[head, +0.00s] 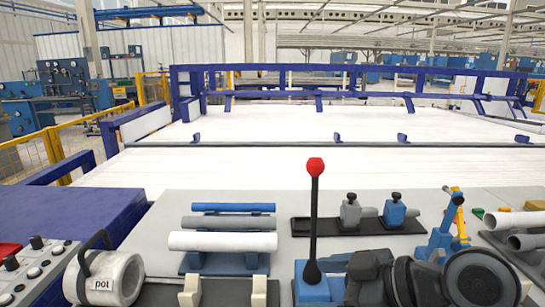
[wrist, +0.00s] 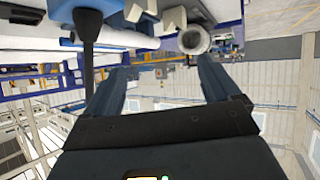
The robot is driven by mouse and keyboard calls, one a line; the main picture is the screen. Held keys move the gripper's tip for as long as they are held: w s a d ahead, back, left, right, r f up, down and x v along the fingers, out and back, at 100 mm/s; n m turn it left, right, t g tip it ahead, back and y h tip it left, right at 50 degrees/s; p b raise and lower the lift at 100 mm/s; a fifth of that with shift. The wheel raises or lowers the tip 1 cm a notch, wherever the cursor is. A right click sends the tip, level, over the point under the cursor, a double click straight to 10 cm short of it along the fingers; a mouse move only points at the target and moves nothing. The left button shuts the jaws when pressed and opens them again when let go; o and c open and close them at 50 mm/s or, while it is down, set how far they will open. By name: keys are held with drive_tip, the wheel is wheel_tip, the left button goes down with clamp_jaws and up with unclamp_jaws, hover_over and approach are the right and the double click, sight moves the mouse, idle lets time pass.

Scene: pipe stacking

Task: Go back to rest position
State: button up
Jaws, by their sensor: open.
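My gripper (wrist: 161,66) shows in the wrist view with two blue fingers spread wide apart and nothing between them. Dark parts of my arm (head: 480,280) fill the lower right of the head view; I cannot make out the fingertips there. A white pipe (head: 222,241), a grey pipe (head: 228,223) and a blue pipe (head: 233,208) lie side by side at the left of the grey table, on or beside a blue and grey stand (head: 222,264). More pale pipes (head: 515,220) lie in a dark holder at the right edge.
A lever with a red knob (head: 315,167) stands upright at the table's front. A white pot (head: 115,279) is at the lower left, beside a control box (head: 38,267). Two clamp-like blocks (head: 350,212) sit on a black plate. A blue railing (head: 340,69) surrounds the white platform behind.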

drive_tip(key=s+d+f+m+t+h, duration=0.1)
drive_tip(key=s+f+m+t+h, duration=0.35)
drive_tip(key=s+m, duration=0.4)
drive_tip(key=s+d+f+m+t+h, duration=0.2)
drive_tip(key=s+f+m+t+h, duration=0.15)
drive_tip(key=s+f+m, duration=0.45)
drive_tip(key=s+d+r+n+h, duration=0.1)
drive_tip(key=s+d, duration=0.4)
drive_tip(key=s, duration=0.5)
drive_tip(key=s+d+r+n+h, duration=0.1)
drive_tip(key=s+d+r, duration=0.4)
drive_tip(key=s, duration=0.6)
drive_tip(key=shift+d+n+t, duration=0.2)
drive_tip(key=shift+n+t, duration=0.1)
drive_tip(key=shift+n, duration=0.55)
drive_tip(key=shift+c, duration=0.2)
